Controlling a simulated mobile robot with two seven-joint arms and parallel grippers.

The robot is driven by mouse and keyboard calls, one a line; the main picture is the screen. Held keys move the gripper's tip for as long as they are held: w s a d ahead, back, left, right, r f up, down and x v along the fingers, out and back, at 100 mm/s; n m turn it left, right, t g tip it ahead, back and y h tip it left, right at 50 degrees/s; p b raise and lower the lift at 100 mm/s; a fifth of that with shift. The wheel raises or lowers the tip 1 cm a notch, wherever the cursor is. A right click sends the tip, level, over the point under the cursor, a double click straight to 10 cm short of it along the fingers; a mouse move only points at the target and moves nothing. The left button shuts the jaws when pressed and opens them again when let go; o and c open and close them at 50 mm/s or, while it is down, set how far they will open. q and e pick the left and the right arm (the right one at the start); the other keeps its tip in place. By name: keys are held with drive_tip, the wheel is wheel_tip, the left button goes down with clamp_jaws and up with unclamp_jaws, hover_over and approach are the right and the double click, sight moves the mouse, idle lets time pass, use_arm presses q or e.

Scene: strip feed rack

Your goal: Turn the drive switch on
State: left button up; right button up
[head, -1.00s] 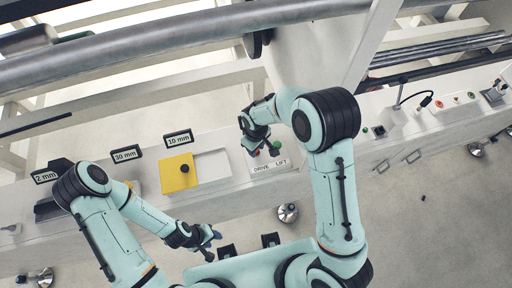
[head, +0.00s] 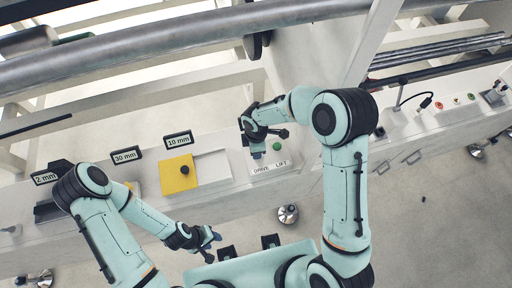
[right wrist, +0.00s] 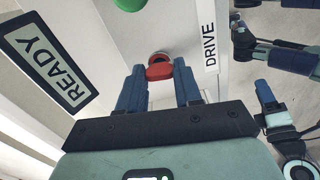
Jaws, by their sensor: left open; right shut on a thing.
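The red drive switch (right wrist: 160,70) is between the blue fingertips of my right gripper (right wrist: 160,84) in the right wrist view, beside the DRIVE label (right wrist: 209,45). My right gripper is shut on it. In the head view my right gripper (head: 257,153) hangs over the DRIVE/LIFT panel (head: 285,160) and hides the switch. A green knob (head: 277,146) shows just right of it. My left gripper (head: 212,240) is open and empty, low in front of the bench.
A READY sign (right wrist: 46,62) stands left in the right wrist view. A yellow plate (head: 178,173) with a black knob lies on the bench, near the 2 mm, 30 mm and 10 mm signs. Metal rollers (head: 180,35) run along the back. The floor in front is mostly clear.

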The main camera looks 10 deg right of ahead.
use_arm(q)
drive_tip(key=shift+w+r, duration=0.15)
drive_tip(key=shift+r, duration=0.05)
use_arm(e)
drive_tip(key=shift+n, duration=0.6)
drive_tip(key=o, duration=1)
drive_tip(key=shift+o, duration=0.2)
drive_tip(key=shift+r, duration=0.1)
use_arm(q)
drive_tip(key=shift+w+r+p, duration=0.5)
drive_tip(key=shift+r+p, duration=0.15)
drive_tip(key=shift+r, duration=0.05)
use_arm(e)
wheel_tip(320, 180, up, 13)
drive_tip(key=shift+r, duration=0.15)
